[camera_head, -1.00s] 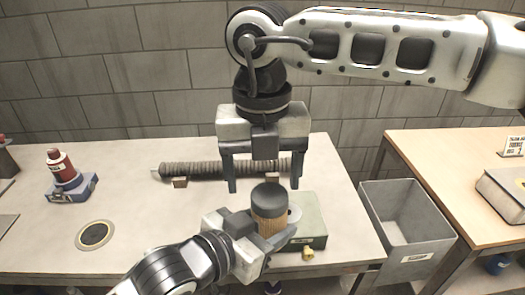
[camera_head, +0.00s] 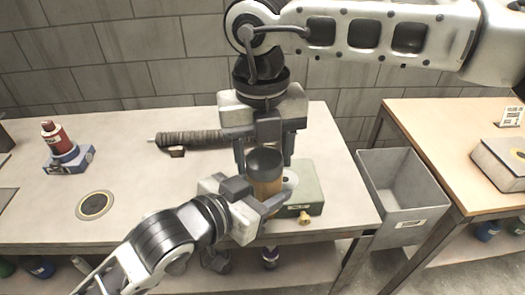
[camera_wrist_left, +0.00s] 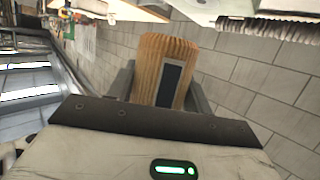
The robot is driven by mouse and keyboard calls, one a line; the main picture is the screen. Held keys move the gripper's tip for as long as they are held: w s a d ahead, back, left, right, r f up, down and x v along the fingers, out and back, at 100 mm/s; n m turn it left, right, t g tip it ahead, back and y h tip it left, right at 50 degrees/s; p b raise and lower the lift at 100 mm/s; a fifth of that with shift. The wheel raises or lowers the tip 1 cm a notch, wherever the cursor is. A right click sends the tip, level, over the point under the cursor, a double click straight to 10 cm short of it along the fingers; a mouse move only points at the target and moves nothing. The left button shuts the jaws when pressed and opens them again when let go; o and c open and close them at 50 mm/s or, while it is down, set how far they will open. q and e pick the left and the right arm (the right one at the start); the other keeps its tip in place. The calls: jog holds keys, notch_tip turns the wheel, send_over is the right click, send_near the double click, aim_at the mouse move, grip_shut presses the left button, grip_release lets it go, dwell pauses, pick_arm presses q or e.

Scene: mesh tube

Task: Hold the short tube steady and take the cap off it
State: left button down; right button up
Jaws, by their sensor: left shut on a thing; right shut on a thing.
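The short tube (camera_head: 266,188) is a tan ribbed cylinder, held roughly upright above the front of the table. Its dark grey cap (camera_head: 265,162) is on its top end. My left gripper (camera_head: 262,200) is shut on the tube's body from the left. In the left wrist view the ribbed tube (camera_wrist_left: 150,62) stands between the fingers and has a dark rectangular patch. My right gripper (camera_head: 264,158) comes down from above, its fingers on either side of the cap and shut on it. The fingers partly hide the tube and cap.
A long dark ribbed tube (camera_head: 190,139) lies at the back on small wooden blocks. A green box (camera_head: 312,180) stands right of the tube. A red bottle (camera_head: 54,137) sits in a blue holder (camera_head: 70,160) at left. A grey bin (camera_head: 402,195) stands right of the table.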

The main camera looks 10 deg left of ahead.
pick_arm(q)
jog(key=shift+s+d, duration=0.15)
jog(key=shift+d, duration=0.2)
pick_arm(e)
jog(key=shift+s+a+r+n, duration=0.1)
jog(key=shift+s+a+n, duration=0.3)
jog(key=shift+n, duration=0.2)
jog(key=o, duration=0.9)
jog(key=shift+o, duration=0.9)
jog(key=shift+w, duration=0.15)
pick_arm(q)
jog(key=shift+a, duration=0.15)
pick_arm(e)
jog(key=shift+d, duration=0.1)
